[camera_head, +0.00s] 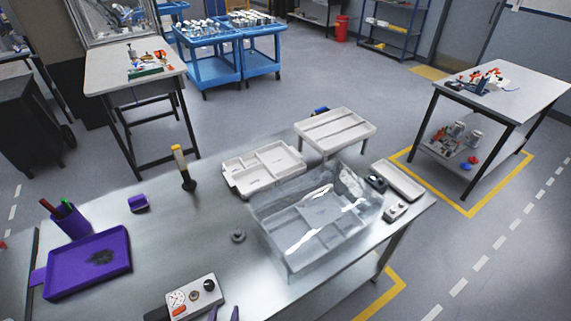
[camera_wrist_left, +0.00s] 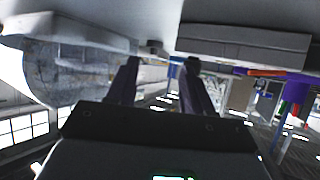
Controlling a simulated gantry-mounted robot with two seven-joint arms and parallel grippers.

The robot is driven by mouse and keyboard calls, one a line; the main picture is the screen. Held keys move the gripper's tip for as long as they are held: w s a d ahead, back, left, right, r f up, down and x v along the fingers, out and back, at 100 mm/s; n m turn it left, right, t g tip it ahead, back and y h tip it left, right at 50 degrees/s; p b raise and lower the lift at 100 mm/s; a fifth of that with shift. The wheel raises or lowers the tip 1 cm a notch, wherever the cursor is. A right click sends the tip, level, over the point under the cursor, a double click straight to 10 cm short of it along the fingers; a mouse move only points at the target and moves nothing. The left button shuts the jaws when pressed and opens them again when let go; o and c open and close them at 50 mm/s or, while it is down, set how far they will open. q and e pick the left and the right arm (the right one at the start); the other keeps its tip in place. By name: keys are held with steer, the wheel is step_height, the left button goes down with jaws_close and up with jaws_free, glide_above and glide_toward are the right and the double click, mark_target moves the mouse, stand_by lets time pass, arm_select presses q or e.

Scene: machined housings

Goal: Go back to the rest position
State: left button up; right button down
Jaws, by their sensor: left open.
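My left gripper (camera_head: 224,314) shows only as two purple fingertips at the bottom edge of the head view, beside the grey control box (camera_head: 193,297). In the left wrist view its two fingers (camera_wrist_left: 160,82) stand apart with nothing between them. It is open and empty. The rest of my left arm is out of the head view. My right gripper is in neither view.
A clear bin (camera_head: 315,215) stands on the right of the metal table. White trays (camera_head: 265,168), a small round metal part (camera_head: 238,236), an upright yellow-topped tool (camera_head: 183,167), a purple tray (camera_head: 88,262) and a purple pen cup (camera_head: 66,222) surround clear tabletop.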

arm_select(q)
steer(key=shift+s+a+r, duration=0.15)
steer(key=shift+s+a, duration=0.8)
steer(key=shift+a, duration=0.1)
steer(key=s+a+r+m+g+p, duration=0.1)
steer(key=s+a+r+g, duration=0.1)
steer(key=s+r+g, duration=0.4)
steer(key=s+a+r+m+g+p, duration=0.1)
steer(key=s+g, duration=0.2)
steer(key=s, duration=0.5)
step_height(320, 180, up, 19)
steer(key=p, duration=1.9)
steer(key=shift+r+h, duration=0.15)
steer(key=shift+h, duration=0.15)
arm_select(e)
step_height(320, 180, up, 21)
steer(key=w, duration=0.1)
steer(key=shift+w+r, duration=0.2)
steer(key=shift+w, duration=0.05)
arm_select(q)
steer(key=shift+w, duration=0.1)
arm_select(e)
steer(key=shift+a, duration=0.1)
